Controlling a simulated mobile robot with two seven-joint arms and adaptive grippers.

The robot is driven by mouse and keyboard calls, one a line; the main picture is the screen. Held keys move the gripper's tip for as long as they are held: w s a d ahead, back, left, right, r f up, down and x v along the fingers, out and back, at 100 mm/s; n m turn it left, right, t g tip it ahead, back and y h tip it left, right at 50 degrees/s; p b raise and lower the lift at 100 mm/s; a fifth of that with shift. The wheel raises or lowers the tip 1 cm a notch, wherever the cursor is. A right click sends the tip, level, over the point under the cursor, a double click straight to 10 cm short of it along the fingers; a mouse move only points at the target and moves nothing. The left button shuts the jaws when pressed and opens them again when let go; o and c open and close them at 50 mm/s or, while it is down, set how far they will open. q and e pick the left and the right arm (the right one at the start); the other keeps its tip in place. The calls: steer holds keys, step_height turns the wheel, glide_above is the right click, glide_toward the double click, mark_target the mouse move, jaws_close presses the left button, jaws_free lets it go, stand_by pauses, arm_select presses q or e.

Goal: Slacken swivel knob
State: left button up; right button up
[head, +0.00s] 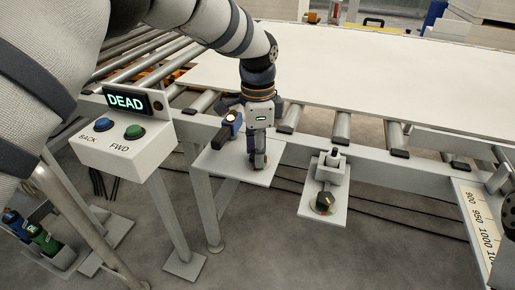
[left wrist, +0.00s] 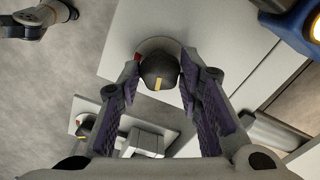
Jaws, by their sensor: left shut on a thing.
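My left gripper (head: 259,165) points down over a small white plate (head: 215,165) beside the conveyor. In the left wrist view the fingers are shut on a dark rounded knob (left wrist: 159,70) with a yellow mark, which sits on a round base on the plate. In the head view the gripper hides this knob. A second dark knob with a yellow mark (head: 325,202) stands on a separate white plate (head: 308,212) to the right, apart from the gripper. I cannot make out my right gripper.
A blue device with an orange light (head: 234,122) stands close to the left of the gripper. A control box (head: 125,150) reads "DEAD", with BACK and FWD buttons. A large white board (head: 350,75) lies on the rollers behind. A scale strip (head: 478,222) is at right.

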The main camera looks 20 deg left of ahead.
stand_by(0.4)
arm_select(q)
steer(key=o, duration=1.2)
steer(key=shift+c, duration=0.2)
step_height(320, 180, up, 12)
